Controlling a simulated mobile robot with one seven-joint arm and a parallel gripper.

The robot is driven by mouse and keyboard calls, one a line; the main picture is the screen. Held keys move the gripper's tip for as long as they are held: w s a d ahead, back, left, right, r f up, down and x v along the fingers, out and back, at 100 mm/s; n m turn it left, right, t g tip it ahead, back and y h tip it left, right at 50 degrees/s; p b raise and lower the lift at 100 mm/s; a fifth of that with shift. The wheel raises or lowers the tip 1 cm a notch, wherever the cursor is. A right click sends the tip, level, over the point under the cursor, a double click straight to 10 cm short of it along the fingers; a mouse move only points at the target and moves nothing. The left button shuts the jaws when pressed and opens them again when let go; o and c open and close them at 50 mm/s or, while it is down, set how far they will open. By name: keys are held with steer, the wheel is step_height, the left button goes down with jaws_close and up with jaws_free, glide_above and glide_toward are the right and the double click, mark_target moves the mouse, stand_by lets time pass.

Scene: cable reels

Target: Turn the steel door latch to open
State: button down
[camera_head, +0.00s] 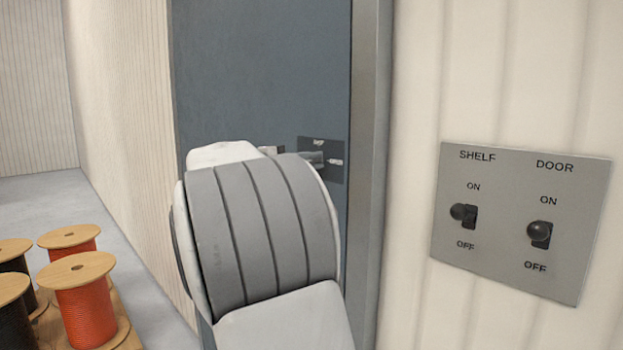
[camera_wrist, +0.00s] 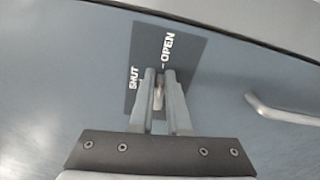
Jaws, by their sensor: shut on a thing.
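The steel door latch (camera_wrist: 158,95) shows between my gripper's fingers in the wrist view. Its dark plate (camera_wrist: 190,62) carries the words SHUT and OPEN. My gripper (camera_wrist: 160,75) is shut on the latch, with one finger on each side of it. The fingers hide much of the latch, so its exact angle is hard to read. In the head view the plate (camera_head: 336,174) sits near the right edge of the blue-grey door (camera_head: 265,70). My arm covers the plate's lower left there, and a small part of the latch (camera_head: 313,157) shows.
A pale bar handle (camera_wrist: 285,112) is on the door, right of the plate in the wrist view. A grey panel (camera_head: 490,270) with SHELF and DOOR switches is on the right wall. Several cable reels (camera_head: 85,310) stand at lower left.

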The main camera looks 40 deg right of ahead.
steer(key=shift+w+f+m+b, duration=0.1)
steer(key=shift+f+m+b, duration=0.3)
steer(key=shift+m+b, duration=0.3)
steer(key=shift+r, duration=0.2)
steer(key=c, duration=0.9)
jaws_free()
steer(key=shift+w, duration=0.15)
steer(key=a, duration=0.5)
steer(key=s+a, duration=0.1)
steer(key=a, duration=0.5)
steer(key=a+p, duration=0.1)
steer(key=a, duration=0.5)
steer(key=shift+s+a, duration=0.25)
steer(key=shift+s, duration=0.05)
